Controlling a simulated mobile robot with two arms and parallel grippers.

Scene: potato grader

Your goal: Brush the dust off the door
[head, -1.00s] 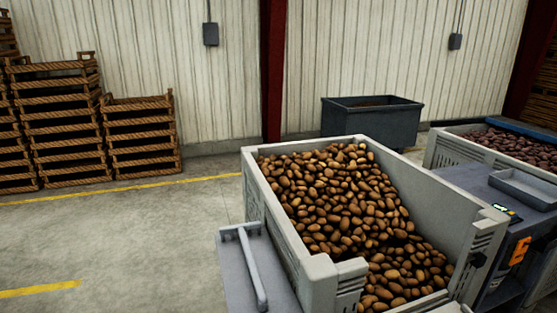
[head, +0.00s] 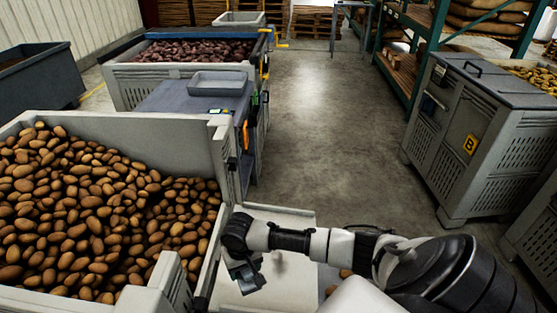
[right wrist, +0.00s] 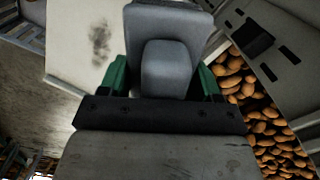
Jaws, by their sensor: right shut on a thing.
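A pale flat panel, apparently the door (head: 290,219), lies beside the potato bin, partly hidden by my right arm. In the right wrist view the pale panel (right wrist: 68,62) carries a dark, smudged dust patch (right wrist: 100,42). My right gripper (head: 246,276) is over the panel, close to the bin's corner. Its green-edged fingers (right wrist: 163,80) are shut on a grey rounded block (right wrist: 166,68), which looks like the brush. No bristles show, and I cannot tell whether it touches the panel. The dust patch is left of the block in the wrist view. My left gripper is out of view.
The bin (head: 184,143) full of brown potatoes stands close on the left. Behind it are a bench with a grey tray (head: 218,84) and a bin of reddish potatoes (head: 125,87). A lidded grey bin (head: 470,130) stands right. The aisle floor between is clear.

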